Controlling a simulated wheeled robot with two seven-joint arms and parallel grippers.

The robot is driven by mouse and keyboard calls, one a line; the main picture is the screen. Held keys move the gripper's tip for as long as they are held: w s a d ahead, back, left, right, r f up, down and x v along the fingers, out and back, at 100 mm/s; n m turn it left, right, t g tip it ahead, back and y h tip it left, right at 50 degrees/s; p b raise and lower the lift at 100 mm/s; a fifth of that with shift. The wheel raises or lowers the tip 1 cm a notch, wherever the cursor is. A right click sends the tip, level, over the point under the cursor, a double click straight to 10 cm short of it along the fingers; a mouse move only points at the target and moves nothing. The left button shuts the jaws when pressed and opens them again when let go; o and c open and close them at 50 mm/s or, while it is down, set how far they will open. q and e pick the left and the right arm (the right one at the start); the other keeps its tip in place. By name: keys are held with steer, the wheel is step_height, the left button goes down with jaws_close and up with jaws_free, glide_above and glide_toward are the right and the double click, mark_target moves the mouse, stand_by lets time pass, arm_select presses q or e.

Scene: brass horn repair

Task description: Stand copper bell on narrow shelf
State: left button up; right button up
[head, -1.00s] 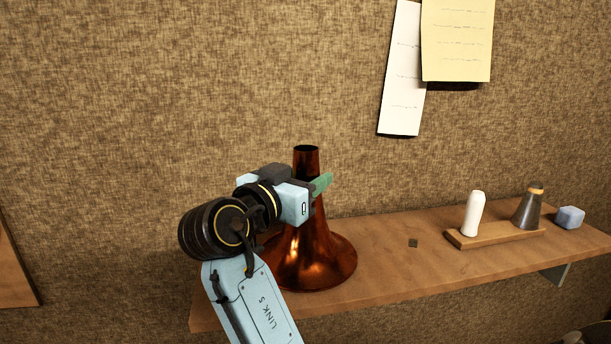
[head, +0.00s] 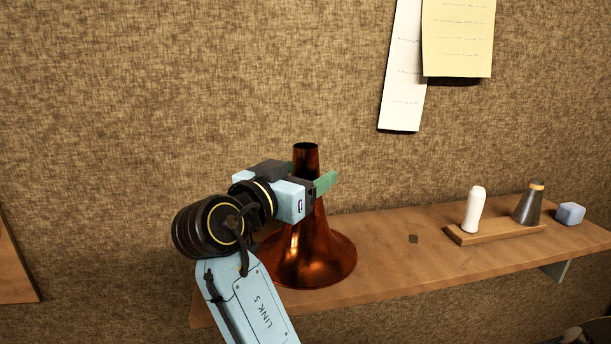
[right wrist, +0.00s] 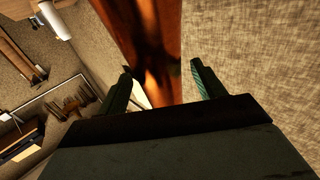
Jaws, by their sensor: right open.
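The copper bell (head: 318,252) stands upright on the narrow wooden shelf (head: 400,268), flared rim down, near the shelf's left end. My right gripper (head: 311,175) is at the bell's narrow upper part, and its green fingers lie on either side of the neck. In the right wrist view the fingers (right wrist: 162,88) are spread apart, with the copper bell (right wrist: 150,40) between and beyond them. A gap shows between the bell and each finger there. My left gripper is not in view.
A small wooden stand (head: 495,233) holds a white peg (head: 474,210) and a dark cone (head: 528,205) with a tan top. A blue block (head: 570,213) lies at the shelf's right end. Paper sheets (head: 457,38) hang on the wall behind.

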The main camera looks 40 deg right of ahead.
steer(key=b+v, duration=0.2)
steer(key=v, duration=0.4)
steer(key=shift+a, duration=0.35)
steer(key=shift+s, duration=0.1)
